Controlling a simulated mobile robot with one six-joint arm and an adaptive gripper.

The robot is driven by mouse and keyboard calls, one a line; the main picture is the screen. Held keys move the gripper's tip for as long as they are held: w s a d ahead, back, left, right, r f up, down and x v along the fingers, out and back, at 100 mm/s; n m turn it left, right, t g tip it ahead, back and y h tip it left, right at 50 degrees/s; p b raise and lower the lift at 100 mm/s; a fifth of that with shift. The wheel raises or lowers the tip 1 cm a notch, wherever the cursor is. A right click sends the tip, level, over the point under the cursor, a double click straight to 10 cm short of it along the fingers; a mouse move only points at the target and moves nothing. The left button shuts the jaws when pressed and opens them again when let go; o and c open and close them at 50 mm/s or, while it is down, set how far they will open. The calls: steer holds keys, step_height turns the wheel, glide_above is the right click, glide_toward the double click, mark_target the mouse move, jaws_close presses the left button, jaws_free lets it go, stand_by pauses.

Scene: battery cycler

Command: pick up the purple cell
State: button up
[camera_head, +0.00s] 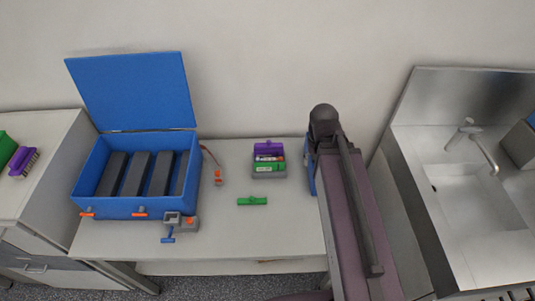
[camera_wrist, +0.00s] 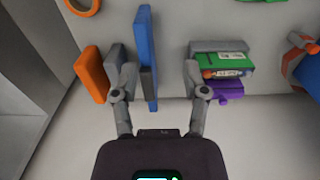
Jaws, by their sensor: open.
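A purple block (camera_head: 268,146), which looks like the purple cell, stands at the back of a small grey holder (camera_head: 269,175) on the table. In the wrist view the purple block (camera_wrist: 229,90) shows below a green block (camera_wrist: 228,62) and the grey holder (camera_wrist: 218,46); the right finger partly covers it. An orange-ended piece with a white label (camera_wrist: 230,73) lies between green and purple. My gripper (camera_wrist: 160,72) is open, with nothing gripped. Its fingers appear either side of a tall blue slab (camera_wrist: 147,45), left of the purple block. The gripper is not clearly visible in the head view.
An open blue case (camera_head: 118,207) with dark slabs stands on the left of the table. A grey clamp-like part (camera_head: 182,222) and a loose green piece (camera_head: 252,201) lie in front. A sink (camera_head: 470,190) is at right.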

steer(key=shift+o, duration=1)
steer(key=shift+w, duration=0.1)
steer(key=m, duration=1.8)
glide_above(269, 141)
steer(key=shift+f, duration=0.25)
steer(key=shift+f+b, duration=0.1)
steer(key=shift+b, duration=0.25)
step_height(269, 141, down, 8)
steer(key=b, duration=0.8)
steer(key=shift+f, duration=0.25)
steer(key=shift+f+b, duration=0.1)
steer(key=shift+b, duration=0.25)
steer(key=shift+w+f+b, duration=0.1)
steer(key=shift+f+b, duration=2.35)
steer(key=shift+f, duration=0.05)
